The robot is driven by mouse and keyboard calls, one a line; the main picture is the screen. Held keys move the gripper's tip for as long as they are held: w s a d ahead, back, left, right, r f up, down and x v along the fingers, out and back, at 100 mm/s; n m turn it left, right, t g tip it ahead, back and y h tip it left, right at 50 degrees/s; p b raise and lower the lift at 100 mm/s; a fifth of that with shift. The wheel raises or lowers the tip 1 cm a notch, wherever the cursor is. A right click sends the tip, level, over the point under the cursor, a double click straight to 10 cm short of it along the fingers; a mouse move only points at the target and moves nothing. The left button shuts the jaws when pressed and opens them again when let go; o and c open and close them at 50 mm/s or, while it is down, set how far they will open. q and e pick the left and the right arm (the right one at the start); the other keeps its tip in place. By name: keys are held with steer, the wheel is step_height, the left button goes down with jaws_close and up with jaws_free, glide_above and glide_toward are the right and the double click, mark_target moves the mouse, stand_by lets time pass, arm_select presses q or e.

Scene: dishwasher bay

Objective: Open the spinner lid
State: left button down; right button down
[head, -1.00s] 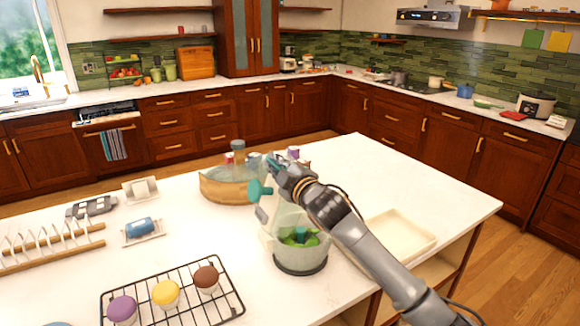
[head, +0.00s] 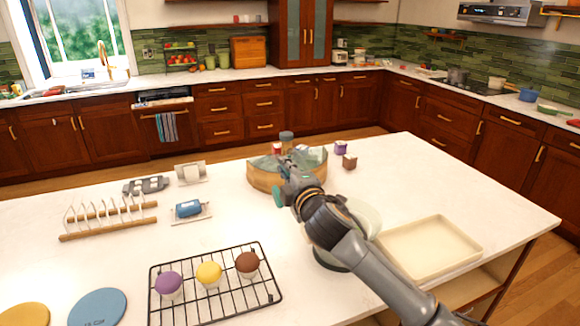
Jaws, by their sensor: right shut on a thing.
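The salad spinner bowl (head: 365,216) stands on the white island, translucent and mostly hidden behind my right arm. Its dark base ring shows a little below the arm. My right gripper (head: 291,181) is left of the bowl, in front of the round wooden tub, and is shut. A teal knob-like part (head: 279,197) shows right at its fingers; it looks like part of the spinner lid. The rest of the lid is hidden or too unclear to make out. The greens inside the bowl are hidden now. My left gripper is not in view.
The wooden tub (head: 262,181) holds bottles behind the gripper. A cream tray (head: 430,268) lies right of the arm. A black rack (head: 236,307) with cupcakes is in front. A wooden plate rack (head: 108,228) and a blue sponge-like item (head: 189,209) lie left.

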steer(key=shift+r, duration=0.1)
steer(key=c, duration=1.4)
jaws_free()
steer(key=shift+a, duration=0.1)
steer(key=shift+s, duration=0.1)
steer(key=v, duration=1.1)
steer(key=shift+s, duration=0.4)
